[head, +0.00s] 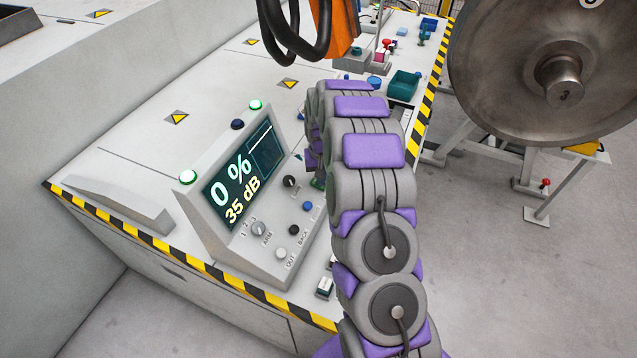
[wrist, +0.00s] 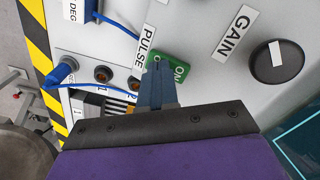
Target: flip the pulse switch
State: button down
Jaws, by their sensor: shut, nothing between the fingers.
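The pulse switch (wrist: 181,71) shows in the wrist view as a green plate marked ON, beside a PULSE label (wrist: 146,46). My gripper (wrist: 161,66) is shut with nothing between its fingers. Its tips are over the left part of the green plate and hide part of it. I cannot tell whether the tips touch the switch, and I see no lever clearly. In the head view my arm blocks the gripper and most of the switch area.
A black GAIN knob (wrist: 276,61) is right of the switch in the wrist view. A blue plug (wrist: 61,73) with cable and brown sockets (wrist: 103,74) lie left. In the head view, the console screen (head: 243,172) reads 0 % and 35 dB. A large wheel (head: 545,70) stands right.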

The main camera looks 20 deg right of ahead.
notch_tip(320, 180, up, 7)
jog(key=p, duration=0.2)
jog(key=shift+p, duration=0.35)
dwell(0.4)
jog(key=shift+f, duration=0.1)
